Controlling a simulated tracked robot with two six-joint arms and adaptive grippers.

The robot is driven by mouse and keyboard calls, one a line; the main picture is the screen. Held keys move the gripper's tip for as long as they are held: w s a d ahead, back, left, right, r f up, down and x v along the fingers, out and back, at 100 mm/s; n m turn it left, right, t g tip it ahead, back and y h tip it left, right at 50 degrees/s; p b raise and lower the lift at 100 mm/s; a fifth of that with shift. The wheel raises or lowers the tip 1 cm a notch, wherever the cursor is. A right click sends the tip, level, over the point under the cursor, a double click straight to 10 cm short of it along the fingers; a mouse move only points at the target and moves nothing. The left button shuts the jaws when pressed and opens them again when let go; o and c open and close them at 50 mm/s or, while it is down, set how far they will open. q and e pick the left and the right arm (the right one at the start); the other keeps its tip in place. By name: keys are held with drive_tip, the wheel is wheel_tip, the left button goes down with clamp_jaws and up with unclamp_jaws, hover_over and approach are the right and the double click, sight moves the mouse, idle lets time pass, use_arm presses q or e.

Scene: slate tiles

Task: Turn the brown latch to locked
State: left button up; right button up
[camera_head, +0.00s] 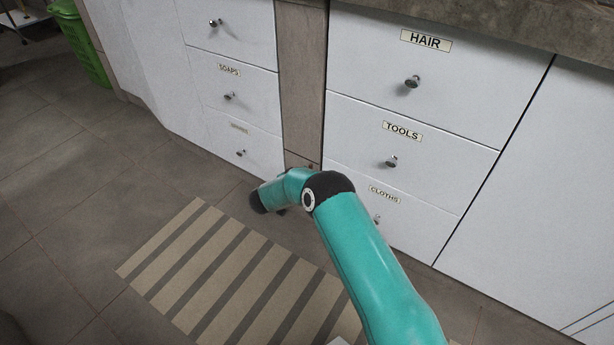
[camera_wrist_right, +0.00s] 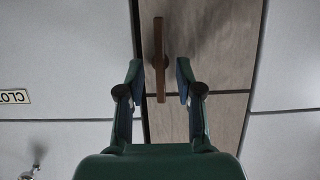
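The brown latch (camera_wrist_right: 160,45) is a slim bar on the wood-toned panel between the white drawer fronts. In the right wrist view it stands upright in the picture. My right gripper (camera_wrist_right: 160,77) is open, with one finger on each side of the bar's lower part. Gaps show between both fingers and the bar. In the head view my right arm reaches down toward the low end of the panel; its gripper and the latch cannot be made out there. My left gripper is not in view.
White drawers flank the wood-toned panel (camera_head: 302,75); the right ones have knobs and labels HAIR, TOOLS (camera_head: 402,131) and CLOTHS. A striped mat (camera_head: 230,275) lies on the tiled floor. A green bin (camera_head: 82,40) stands at the far left.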

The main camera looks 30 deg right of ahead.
clamp_jaws()
drive_tip(key=shift+a, duration=0.1)
idle(0.3)
drive_tip(key=shift+s+d+f+m+t, duration=0.1)
drive_tip(key=shift+s+f+m+t, duration=0.25)
drive_tip(key=shift+m+t, duration=1.4)
drive_tip(key=shift+s+d+f+m+t, duration=0.15)
drive_tip(key=shift+f+m+t, duration=0.4)
drive_tip(key=shift+m, duration=2.15)
drive_tip(key=shift+s+f+m+t, duration=0.2)
drive_tip(key=shift+s+m+t, duration=0.15)
drive_tip(key=shift+m+t, duration=1.45)
drive_tip(key=shift+m+g, duration=0.4)
drive_tip(key=shift+m, duration=0.15)
